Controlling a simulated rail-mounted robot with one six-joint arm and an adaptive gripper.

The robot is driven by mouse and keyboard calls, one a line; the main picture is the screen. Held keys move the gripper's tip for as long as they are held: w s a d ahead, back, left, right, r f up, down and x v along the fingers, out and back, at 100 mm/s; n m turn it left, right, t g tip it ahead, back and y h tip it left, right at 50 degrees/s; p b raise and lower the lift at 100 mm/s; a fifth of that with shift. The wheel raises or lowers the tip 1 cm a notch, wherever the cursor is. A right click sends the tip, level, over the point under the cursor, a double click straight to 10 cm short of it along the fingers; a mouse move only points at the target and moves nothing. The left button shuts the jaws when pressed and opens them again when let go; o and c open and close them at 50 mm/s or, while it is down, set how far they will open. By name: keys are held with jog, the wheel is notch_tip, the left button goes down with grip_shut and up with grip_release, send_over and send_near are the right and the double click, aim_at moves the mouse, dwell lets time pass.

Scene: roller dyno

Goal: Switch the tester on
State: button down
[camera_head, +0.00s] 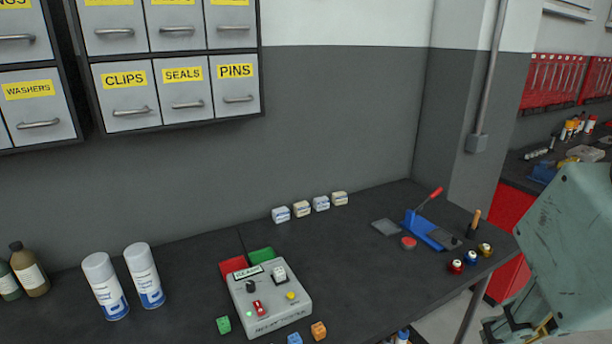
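The tester is a light grey box (270,309) on the dark workbench, low in the middle of the head view. Its top carries a small label plate at the back left, a black knob (251,287), a white-framed switch (280,275), a red switch part (258,307), a yellow button (291,295) and a green spot, perhaps a lamp, near the front left. The exact switch positions are too small to tell. My greenish arm (575,245) is at the right edge, well apart from the tester. Dark parts at its lower end are cut off, and my gripper's fingers cannot be made out.
Red (233,265) and green (261,256) blocks sit behind the tester; small green, blue and orange cubes lie in front. Two spray cans (106,287) stand left. A blue lever tool (430,230) stands right. Labelled drawers (185,88) hang above. The bench between tester and lever tool is mostly clear.

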jog(key=shift+w, duration=0.15)
jog(key=w+a+r+m+g+p, duration=0.1)
jog(key=w+a+m+p, duration=0.4)
jog(key=w, duration=0.8)
jog(key=w+a+r+m+p, duration=0.1)
jog(key=w+a+m, duration=0.1)
jog(key=w+a, duration=0.8)
jog(key=m+g+p, duration=0.3)
jog(key=m+p, duration=0.2)
send_over(264, 313)
notch_tip(264, 313, down, 16)
jog(key=shift+f, duration=0.15)
jog(key=shift+f+p, duration=0.35)
jog(key=shift+f, duration=6.55)
